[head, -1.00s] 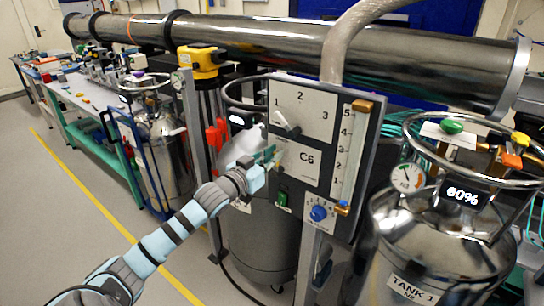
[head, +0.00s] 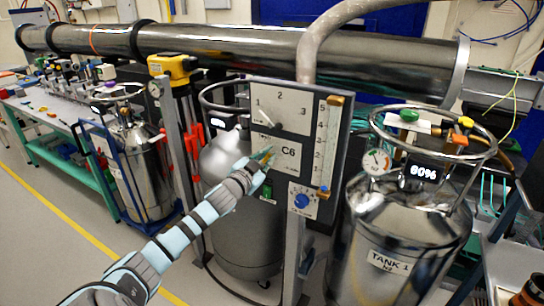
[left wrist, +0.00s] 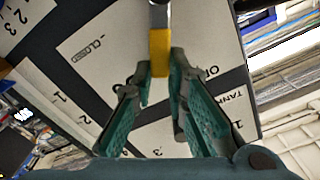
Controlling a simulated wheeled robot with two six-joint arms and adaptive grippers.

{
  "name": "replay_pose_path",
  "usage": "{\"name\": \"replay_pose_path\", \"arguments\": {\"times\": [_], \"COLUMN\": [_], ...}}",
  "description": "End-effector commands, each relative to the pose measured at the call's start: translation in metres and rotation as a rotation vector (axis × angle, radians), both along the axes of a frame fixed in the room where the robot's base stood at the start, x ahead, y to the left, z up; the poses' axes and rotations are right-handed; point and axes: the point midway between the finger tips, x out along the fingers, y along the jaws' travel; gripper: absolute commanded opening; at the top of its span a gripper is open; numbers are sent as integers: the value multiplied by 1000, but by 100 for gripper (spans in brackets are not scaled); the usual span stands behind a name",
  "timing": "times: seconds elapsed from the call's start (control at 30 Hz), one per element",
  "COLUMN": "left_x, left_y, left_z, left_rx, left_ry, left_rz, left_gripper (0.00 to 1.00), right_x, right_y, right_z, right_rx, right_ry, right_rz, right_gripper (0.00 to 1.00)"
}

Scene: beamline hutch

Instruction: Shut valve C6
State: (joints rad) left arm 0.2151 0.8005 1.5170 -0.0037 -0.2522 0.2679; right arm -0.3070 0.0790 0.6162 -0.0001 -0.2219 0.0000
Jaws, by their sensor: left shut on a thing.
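The C6 plate (head: 290,153) is on the dark upright panel in the middle of the head view. My left gripper (head: 266,154) is at the plate's left side, and its fingers hide most of what they hold there. In the left wrist view, the left gripper (left wrist: 160,75) is shut on a yellow-tipped lever (left wrist: 159,50) with a grey shank, the valve C6 handle. The lever lies in front of a white plate (left wrist: 100,50) marked CLOSED, with OP and TANK lettering partly hidden by the fingers. My right gripper is in neither view.
The panel also carries a 1-2-3 selector (head: 265,115), a blue knob (head: 301,201), a green switch (head: 267,192) and a scale with an orange top (head: 336,100). TANK 1 (head: 395,240) stands close on the right. A grey vessel (head: 240,225) is behind my arm.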

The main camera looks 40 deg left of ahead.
Motion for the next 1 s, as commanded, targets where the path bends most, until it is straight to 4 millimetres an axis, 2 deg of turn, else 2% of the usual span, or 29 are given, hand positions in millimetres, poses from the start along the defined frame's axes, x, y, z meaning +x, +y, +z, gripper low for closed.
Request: {"name": "replay_pose_path", "arguments": {"times": [0.27,0.7,1.0], "left_x": [-5,-6,-6], "left_y": [-10,-26,-31], "left_z": [-11,-34,-47], "left_rx": [247,646,839], "left_ry": [58,148,191], "left_rz": [7,6,5], "left_gripper": [0,0,0], "right_x": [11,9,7], "right_y": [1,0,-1], "right_z": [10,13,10], "right_rx": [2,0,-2], "right_ry": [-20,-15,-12], "right_rz": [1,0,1], "right_gripper": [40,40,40]}}
